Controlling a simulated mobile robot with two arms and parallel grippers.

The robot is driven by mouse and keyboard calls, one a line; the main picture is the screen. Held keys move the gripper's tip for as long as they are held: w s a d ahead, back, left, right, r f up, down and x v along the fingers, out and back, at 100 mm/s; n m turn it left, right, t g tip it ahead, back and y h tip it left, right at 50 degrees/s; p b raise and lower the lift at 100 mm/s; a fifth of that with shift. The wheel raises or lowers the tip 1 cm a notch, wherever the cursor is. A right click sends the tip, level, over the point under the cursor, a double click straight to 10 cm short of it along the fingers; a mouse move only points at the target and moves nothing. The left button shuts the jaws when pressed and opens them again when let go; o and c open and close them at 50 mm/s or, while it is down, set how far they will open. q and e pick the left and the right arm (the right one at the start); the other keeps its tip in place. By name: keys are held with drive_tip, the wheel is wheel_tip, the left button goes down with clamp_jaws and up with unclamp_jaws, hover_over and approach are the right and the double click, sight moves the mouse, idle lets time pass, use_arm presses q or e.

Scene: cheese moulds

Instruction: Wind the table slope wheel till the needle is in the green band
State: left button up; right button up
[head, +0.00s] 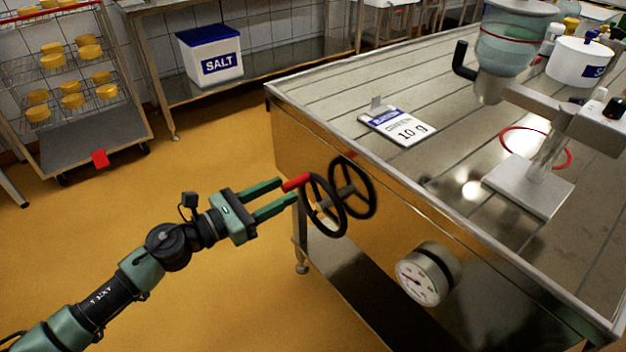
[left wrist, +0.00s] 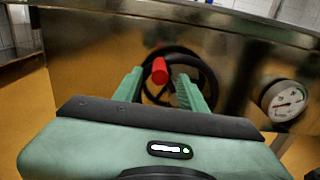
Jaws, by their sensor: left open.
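The slope wheel (head: 325,205) is a black handwheel on the steel table's front side, with a red handle (head: 295,182) on its rim. The wheel (left wrist: 205,77) and red handle (left wrist: 159,70) also show in the left wrist view. My left gripper (head: 288,192) is open at the wheel's left side. In the left wrist view the handle appears between its fingers; I cannot tell whether they touch it. A round white gauge (head: 422,278) is right of the wheel and also shows in the left wrist view (left wrist: 287,102). Its needle and green band are too small to read surely. My right gripper is out of view.
The steel table (head: 340,100) carries a card marked 10 g (head: 405,128), and a stand with a clear vessel (head: 515,45). A rack of cheeses (head: 70,85) is at back left. The yellow floor is open at left.

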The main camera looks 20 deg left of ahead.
sight(312, 175)
use_arm(q)
drive_tip(key=p+x, duration=0.1)
drive_tip(key=x, duration=0.5)
drive_tip(key=shift+w+r, duration=0.1)
drive_tip(key=shift+r, duration=0.05)
drive_tip(key=shift+w+d, duration=0.25)
drive_tip(key=shift+w, duration=0.1)
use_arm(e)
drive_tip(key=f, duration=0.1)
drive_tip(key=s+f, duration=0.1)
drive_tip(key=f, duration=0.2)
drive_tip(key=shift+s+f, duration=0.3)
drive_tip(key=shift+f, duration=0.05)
use_arm(q)
clamp_jaws()
